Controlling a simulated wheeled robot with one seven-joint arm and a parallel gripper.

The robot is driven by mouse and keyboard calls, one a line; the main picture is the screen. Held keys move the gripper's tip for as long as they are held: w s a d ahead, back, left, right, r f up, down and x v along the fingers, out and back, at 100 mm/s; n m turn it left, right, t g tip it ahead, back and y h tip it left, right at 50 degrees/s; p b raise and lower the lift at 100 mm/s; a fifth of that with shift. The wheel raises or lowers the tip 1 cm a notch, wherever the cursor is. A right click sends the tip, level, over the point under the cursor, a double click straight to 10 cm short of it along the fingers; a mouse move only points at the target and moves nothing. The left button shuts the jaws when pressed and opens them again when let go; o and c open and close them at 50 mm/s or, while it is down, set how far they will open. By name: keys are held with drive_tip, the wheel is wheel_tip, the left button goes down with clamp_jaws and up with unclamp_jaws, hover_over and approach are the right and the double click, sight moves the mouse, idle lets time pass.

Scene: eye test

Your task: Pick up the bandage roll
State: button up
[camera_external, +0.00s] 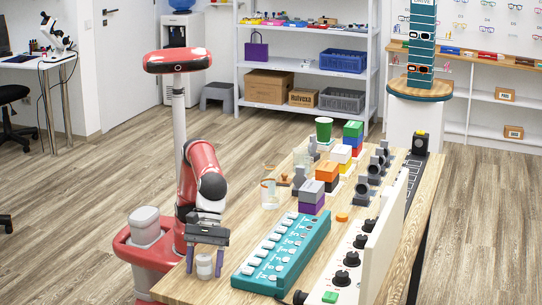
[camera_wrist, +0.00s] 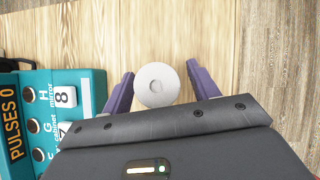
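The bandage roll (camera_external: 204,265) is a small white cylinder standing upright near the front left edge of the wooden table. In the wrist view the roll (camera_wrist: 157,84) shows from above as a white disc with a small greyish centre. My gripper (camera_external: 205,270) is low over the table, with its fingers on either side of the roll. In the wrist view the purple fingers of my gripper (camera_wrist: 160,69) are spread, with a gap between each finger and the roll. The gripper is open and not touching the roll.
A teal panel (camera_external: 284,256) with several labelled switches lies close right of my gripper. A white panel with black knobs (camera_external: 347,258) stands further right. A clear glass jar (camera_external: 269,193), coloured boxes (camera_external: 312,199) and a green cup (camera_external: 324,129) stand further back.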

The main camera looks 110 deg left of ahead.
drive_tip(key=c, duration=0.9)
drive_tip(key=shift+r, duration=0.1)
